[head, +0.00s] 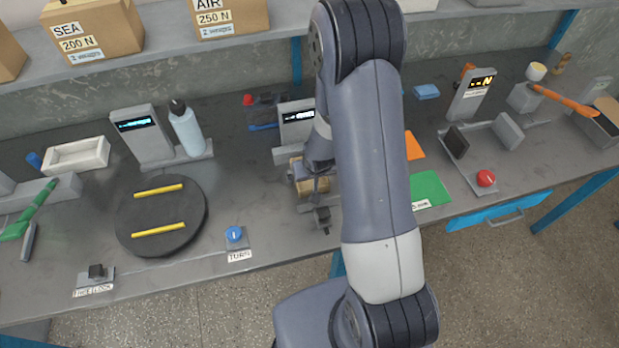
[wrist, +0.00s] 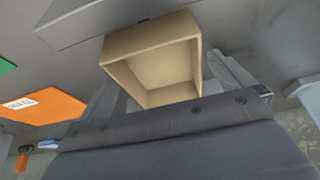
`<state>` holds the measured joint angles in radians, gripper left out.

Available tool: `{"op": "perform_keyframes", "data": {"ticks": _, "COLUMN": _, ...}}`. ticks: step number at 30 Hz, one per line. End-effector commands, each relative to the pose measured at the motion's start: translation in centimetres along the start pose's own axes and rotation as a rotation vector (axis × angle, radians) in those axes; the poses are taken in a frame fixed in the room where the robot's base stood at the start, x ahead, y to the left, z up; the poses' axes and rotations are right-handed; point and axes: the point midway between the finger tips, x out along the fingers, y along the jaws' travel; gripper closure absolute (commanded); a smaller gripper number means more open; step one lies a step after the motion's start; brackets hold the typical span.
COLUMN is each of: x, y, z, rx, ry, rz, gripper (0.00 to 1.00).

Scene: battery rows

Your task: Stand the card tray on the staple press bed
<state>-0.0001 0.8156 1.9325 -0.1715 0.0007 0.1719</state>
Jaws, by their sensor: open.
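The card tray, a tan open box (head: 307,186), is at the bench's middle, just left of my forearm. In the wrist view the tray (wrist: 158,62) shows its empty inside between my two fingers. My gripper (wrist: 172,82) is open, one finger on each side of the tray; whether either touches it is unclear. In the head view my gripper (head: 320,183) is partly hidden by my arm. A grey unit with a lit display (head: 297,117) stands just behind the tray and may be the staple press. The surface under the tray is mostly hidden, so I cannot tell whether it rests on the bed.
A black round turntable (head: 160,238) with yellow bars lies left. A small grey block (head: 322,216) is in front of the tray. Green (head: 430,188) and orange (head: 413,146) mats lie right of my arm. A fixture with a red knob (head: 486,178) stands further right.

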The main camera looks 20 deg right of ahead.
Motion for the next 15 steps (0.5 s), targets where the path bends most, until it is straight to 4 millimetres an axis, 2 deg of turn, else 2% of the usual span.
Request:
{"op": "perform_keyframes", "data": {"ticks": 2, "x": -0.06, "y": 0.01, "z": -0.01, "rx": 0.0, "ry": 0.0, "rz": 0.0, "gripper": 0.02}}
{"op": "perform_keyframes", "data": {"ticks": 15, "x": -0.07, "y": 0.0, "z": 0.0, "rx": 0.0, "ry": 0.0, "rz": 0.0, "gripper": 0.38}}
